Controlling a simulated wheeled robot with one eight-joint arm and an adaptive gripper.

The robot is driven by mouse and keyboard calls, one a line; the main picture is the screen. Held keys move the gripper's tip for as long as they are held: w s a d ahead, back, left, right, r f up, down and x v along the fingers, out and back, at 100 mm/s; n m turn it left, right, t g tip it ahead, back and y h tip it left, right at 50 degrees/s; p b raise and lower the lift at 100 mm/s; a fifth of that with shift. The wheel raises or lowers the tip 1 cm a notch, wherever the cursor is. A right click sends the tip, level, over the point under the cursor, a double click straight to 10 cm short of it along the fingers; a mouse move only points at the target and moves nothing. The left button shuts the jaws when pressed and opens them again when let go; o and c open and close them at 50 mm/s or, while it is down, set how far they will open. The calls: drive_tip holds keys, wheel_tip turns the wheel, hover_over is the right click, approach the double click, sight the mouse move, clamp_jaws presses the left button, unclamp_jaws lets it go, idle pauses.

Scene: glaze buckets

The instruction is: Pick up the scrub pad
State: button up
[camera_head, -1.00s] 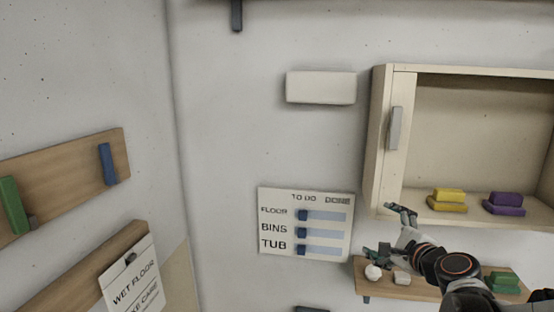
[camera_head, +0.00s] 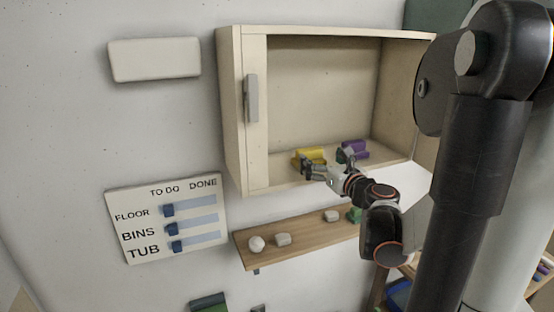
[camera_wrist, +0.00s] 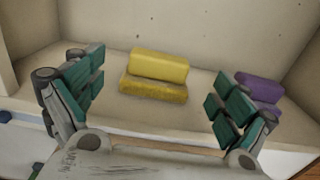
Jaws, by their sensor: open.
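A yellow scrub pad (camera_head: 311,155), a block on a wider base, sits on the floor of the open wall cabinet. It also shows in the wrist view (camera_wrist: 158,67), upright and whole. A purple pad (camera_head: 354,147) of the same form sits to its right; in the wrist view it (camera_wrist: 262,88) is partly hidden behind the right finger. My gripper (camera_head: 327,163) is open and empty at the cabinet's front. In the wrist view the yellow pad lies ahead, between the lines of the two fingers, with no contact visible.
The cabinet (camera_head: 232,110) has a left side wall with a grey handle (camera_head: 251,98). A TO DO board (camera_head: 135,199) hangs at left.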

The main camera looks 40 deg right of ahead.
sight(312, 153)
drive_tip(key=x, duration=0.2)
drive_tip(key=shift+w, duration=0.35)
drive_tip(key=x, duration=0.5)
drive_tip(key=shift+w+d+f, duration=0.1)
drive_tip(key=shift+d+f, duration=0.05)
drive_tip(key=shift+f, duration=0.15)
drive_tip(key=shift+c, duration=0.5)
drive_tip(key=c, duration=1.1)
